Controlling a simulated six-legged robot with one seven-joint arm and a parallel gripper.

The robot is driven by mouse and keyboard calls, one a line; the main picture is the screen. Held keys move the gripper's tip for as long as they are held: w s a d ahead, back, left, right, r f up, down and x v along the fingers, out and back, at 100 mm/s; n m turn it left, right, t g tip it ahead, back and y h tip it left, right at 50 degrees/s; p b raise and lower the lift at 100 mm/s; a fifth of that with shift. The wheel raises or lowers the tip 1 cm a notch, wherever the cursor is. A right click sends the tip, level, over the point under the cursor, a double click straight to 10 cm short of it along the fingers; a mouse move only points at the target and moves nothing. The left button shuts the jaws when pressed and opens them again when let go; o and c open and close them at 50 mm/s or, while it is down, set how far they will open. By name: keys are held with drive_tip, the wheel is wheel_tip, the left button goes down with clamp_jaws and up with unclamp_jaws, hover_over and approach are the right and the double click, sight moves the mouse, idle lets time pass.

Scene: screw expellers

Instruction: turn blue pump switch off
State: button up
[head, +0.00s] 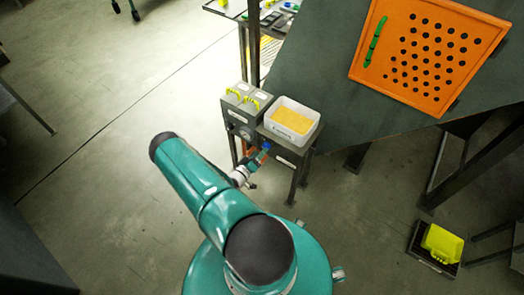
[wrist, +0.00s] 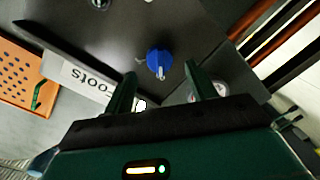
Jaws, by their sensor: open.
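The blue pump switch (wrist: 159,62) is a round blue knob with a pale pointer, on a dark panel in the wrist view. In the head view a small blue spot, the switch (head: 266,146), shows on the front of the dark machine box. My gripper (wrist: 160,75) is open, with one green finger to the left and one to the right of the knob. The knob sits between and slightly beyond the fingertips, and I cannot tell if they touch it. In the head view my gripper (head: 262,157) is close in front of the box, partly hidden by my arm.
A white tray of yellow grains (head: 292,119) sits on the machine. Yellow handles (head: 243,98) stand beside it. An orange perforated panel (head: 430,52) lies on the dark surface at right. A yellow container (head: 442,243) is on the floor at lower right. Open floor lies to the left.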

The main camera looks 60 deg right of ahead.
drive_tip(key=w+a, duration=0.1)
drive_tip(key=a, duration=0.9)
drive_tip(key=shift+w+a+r, duration=0.2)
drive_tip(key=shift+r, duration=0.25)
drive_tip(key=shift+w, duration=0.1)
